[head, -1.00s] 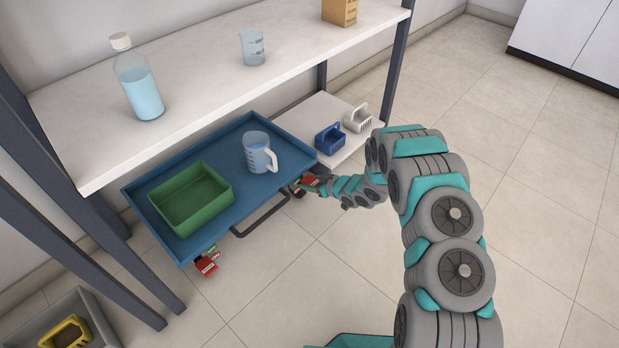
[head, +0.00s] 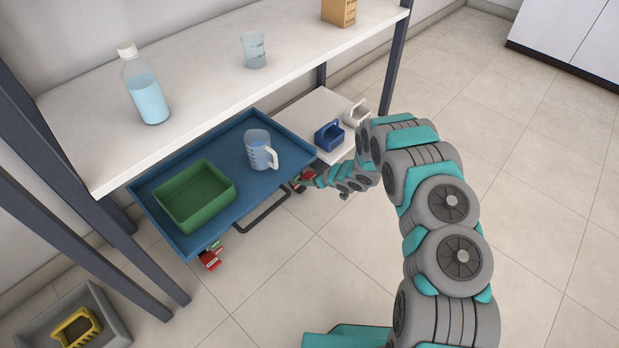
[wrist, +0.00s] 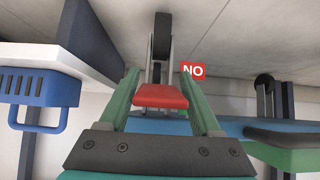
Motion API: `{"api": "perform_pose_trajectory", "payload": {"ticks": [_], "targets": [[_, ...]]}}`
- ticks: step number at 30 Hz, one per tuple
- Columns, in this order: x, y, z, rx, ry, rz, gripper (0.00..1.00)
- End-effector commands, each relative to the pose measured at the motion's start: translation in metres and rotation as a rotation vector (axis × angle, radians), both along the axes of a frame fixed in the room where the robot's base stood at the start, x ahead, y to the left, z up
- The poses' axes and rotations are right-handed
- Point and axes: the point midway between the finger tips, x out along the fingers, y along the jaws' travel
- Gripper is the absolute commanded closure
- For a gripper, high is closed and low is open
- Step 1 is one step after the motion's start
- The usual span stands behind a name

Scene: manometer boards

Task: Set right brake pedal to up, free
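The right brake pedal (wrist: 160,97) is a red pad on grey arms in front of a dark caster wheel in the wrist view. My gripper (wrist: 160,74) has its two green fingers apart, one on either side of the red pad; I cannot tell whether they touch it. In the head view my gripper (head: 308,181) is at the right front corner of the blue cart (head: 232,215), with red parts (head: 299,184) just visible there. A red "NO" label (wrist: 193,70) shows beside the pedal in the wrist view. The pedal's exact tilt is hard to tell.
The cart carries a green bin (head: 195,195) and a measuring jug (head: 259,150). A black handle bar (head: 262,216) runs along its front. Another red pedal (head: 210,260) is at the left corner. A blue caddy (head: 328,136) stands on the low shelf. Floor is clear in front.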

Motion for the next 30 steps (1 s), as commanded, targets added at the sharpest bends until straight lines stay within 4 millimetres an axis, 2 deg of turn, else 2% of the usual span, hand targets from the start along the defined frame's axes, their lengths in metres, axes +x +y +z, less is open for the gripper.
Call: {"api": "perform_pose_trajectory", "payload": {"ticks": [1, 5, 17, 30], "targets": [[0.0, 0.0, 0.0, 0.0, 0.0, 0.0, 0.28], [0.0, 0.0, 0.0, 0.0, 0.0, 0.0, 0.15], [-0.002, -0.004, 0.003, 0.0, -0.001, -0.001, 0.15], [-0.027, -0.037, 0.039, -0.002, 0.0, -0.002, 0.15]]}}
